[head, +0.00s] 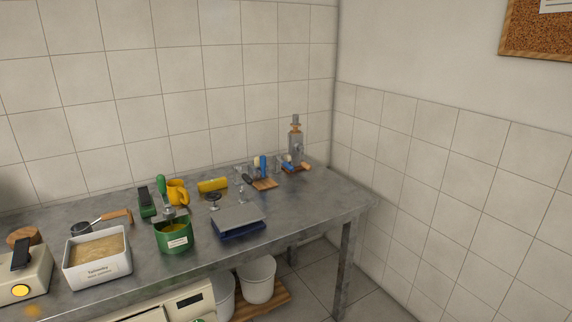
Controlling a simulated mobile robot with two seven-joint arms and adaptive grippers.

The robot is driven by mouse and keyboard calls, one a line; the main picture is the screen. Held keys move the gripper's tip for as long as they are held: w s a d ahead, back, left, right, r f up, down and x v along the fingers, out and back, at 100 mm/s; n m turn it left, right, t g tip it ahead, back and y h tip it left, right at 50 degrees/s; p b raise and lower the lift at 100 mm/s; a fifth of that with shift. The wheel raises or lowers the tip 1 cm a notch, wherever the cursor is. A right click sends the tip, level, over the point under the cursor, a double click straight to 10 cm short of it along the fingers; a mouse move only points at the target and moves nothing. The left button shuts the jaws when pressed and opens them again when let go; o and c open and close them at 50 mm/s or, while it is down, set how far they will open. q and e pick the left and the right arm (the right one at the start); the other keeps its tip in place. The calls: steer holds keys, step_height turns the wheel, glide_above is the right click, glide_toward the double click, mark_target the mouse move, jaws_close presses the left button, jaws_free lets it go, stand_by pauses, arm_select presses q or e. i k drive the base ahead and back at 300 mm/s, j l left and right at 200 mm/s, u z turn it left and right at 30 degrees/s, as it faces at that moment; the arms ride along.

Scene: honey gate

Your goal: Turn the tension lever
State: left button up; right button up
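I cannot single out the tension lever with certainty at this distance. At the back right end of the metal table (335,205) stands a grey upright device (296,148) with a tan top on a wooden base. Next to it are small clamp-like fittings, one with a blue upright handle (263,166), on a wooden board (264,184). Neither of my grippers is in view.
On the table are a white tub (98,272), a green pot (174,246), a yellow jug (178,190), a yellow roll (213,185) and a scale-like grey plate (238,218). White buckets (257,285) stand below. Tiled walls close the back and right.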

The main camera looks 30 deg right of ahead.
mark_target(285, 163)
steer(key=i+l, duration=0.25)
steer(key=l, duration=0.2)
steer(key=i+l+z, duration=0.15)
steer(key=l, duration=0.3)
steer(key=i+l, duration=0.35)
steer(key=i+l+z, duration=0.1)
steer(key=i+l, duration=0.15)
steer(key=l, duration=0.3)
